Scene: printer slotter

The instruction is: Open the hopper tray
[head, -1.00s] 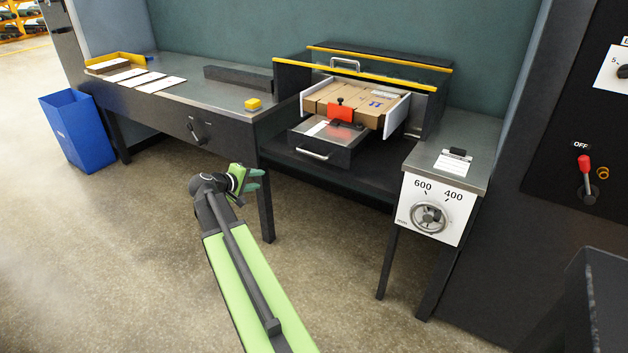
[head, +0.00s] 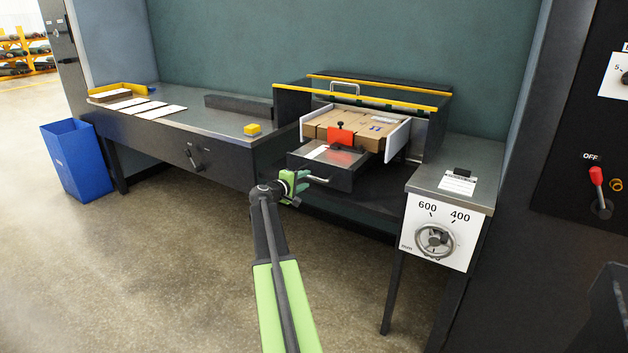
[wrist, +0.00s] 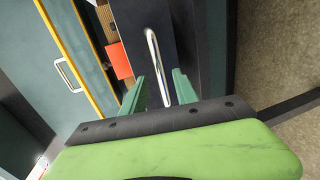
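The hopper tray, seen as a dark drawer-like tray (head: 338,178) with a silver bar handle (head: 319,180) on its front, juts out under a stack of flat brown cardboard (head: 345,122). A red piece (head: 340,138) stands at the front of the stack. My gripper (head: 302,182) is at the left end of the handle in the head view. In the wrist view my gripper (wrist: 160,76) has its two green fingers apart, with the handle (wrist: 153,50) between them. Gaps show between the handle and both fingers. Part of the tray front is hidden behind my gripper.
A dial box (head: 437,230) stands at right. A yellow-edged guard with a handle (head: 345,86) is behind the stack. The floor in front is clear.

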